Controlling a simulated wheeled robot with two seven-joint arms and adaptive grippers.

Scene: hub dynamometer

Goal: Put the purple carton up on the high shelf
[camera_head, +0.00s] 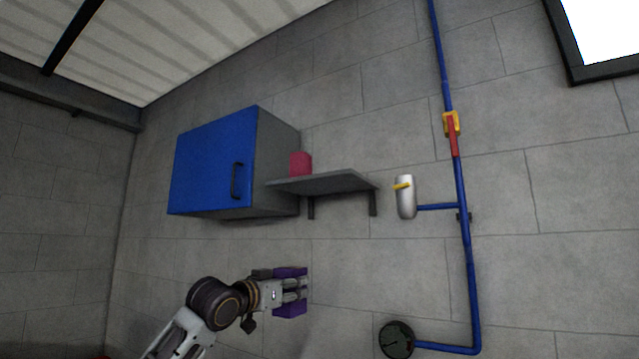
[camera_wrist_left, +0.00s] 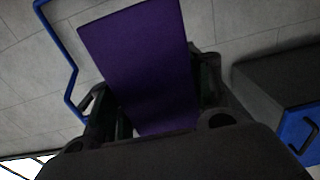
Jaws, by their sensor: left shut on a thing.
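The purple carton (camera_head: 290,306) is held in my left gripper (camera_head: 296,289), which is shut on it, below the shelf in the head view. In the left wrist view the carton (camera_wrist_left: 140,62) fills the space between the fingers of the left gripper (camera_wrist_left: 160,95). The high shelf (camera_head: 325,183) is a grey board on two dark brackets on the wall. The held carton is lower than the shelf and apart from it. My right gripper is not in view.
A pink-red block (camera_head: 300,163) stands at the shelf's left end, beside a blue-doored wall cabinet (camera_head: 212,165). The shelf's right part looks bare. A white canister (camera_head: 405,197), a blue pipe (camera_head: 466,230) and a round gauge (camera_head: 396,340) are to the right.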

